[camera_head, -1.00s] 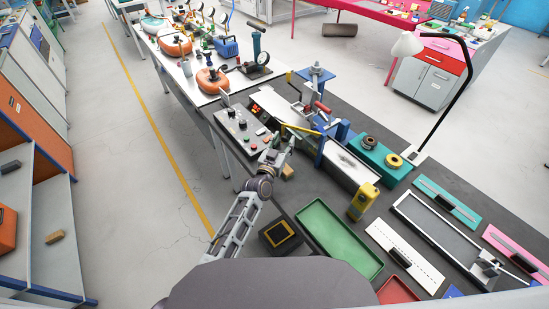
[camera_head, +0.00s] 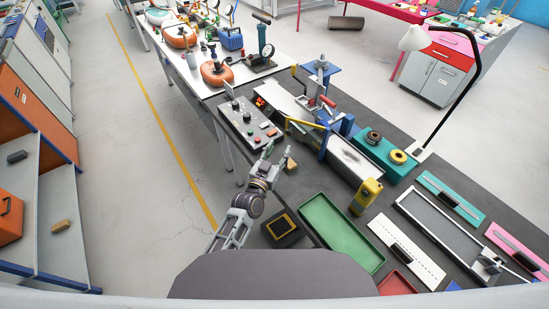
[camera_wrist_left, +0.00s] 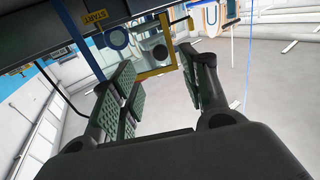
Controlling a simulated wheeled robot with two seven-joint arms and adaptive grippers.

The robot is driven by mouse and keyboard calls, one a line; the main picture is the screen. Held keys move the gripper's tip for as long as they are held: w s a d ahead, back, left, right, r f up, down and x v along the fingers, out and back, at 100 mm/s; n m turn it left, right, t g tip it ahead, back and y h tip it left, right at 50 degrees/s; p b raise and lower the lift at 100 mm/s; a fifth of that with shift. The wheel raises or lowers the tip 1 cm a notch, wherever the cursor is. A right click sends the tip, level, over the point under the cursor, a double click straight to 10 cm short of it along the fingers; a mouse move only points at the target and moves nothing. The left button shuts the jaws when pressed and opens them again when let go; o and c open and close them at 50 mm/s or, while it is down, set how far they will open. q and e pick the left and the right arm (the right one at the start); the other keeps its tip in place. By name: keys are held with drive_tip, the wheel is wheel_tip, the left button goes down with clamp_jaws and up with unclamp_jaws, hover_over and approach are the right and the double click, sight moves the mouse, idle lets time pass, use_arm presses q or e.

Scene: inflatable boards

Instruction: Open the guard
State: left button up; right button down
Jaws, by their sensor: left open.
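The guard appears to be the yellow bar (camera_head: 304,124) on the bench machine, beside its blue press frame (camera_head: 338,126). In the left wrist view a yellow frame (camera_wrist_left: 166,46), likely the same part, shows beyond the fingers. My left gripper (camera_head: 276,160) is at the bench's near edge, just below the control box (camera_head: 249,124) in the picture and apart from the yellow bar. Its two padded fingers stand apart in the left wrist view (camera_wrist_left: 163,85), with nothing between them. My right gripper is out of view.
A small wooden block (camera_head: 291,165) lies close beside the left gripper. A green tray (camera_head: 341,233), a black-and-yellow square (camera_head: 283,226) and a yellow device (camera_head: 366,197) lie nearer me. Open floor lies left of the bench.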

use_arm(q)
drive_tip(key=shift+v, duration=1.5)
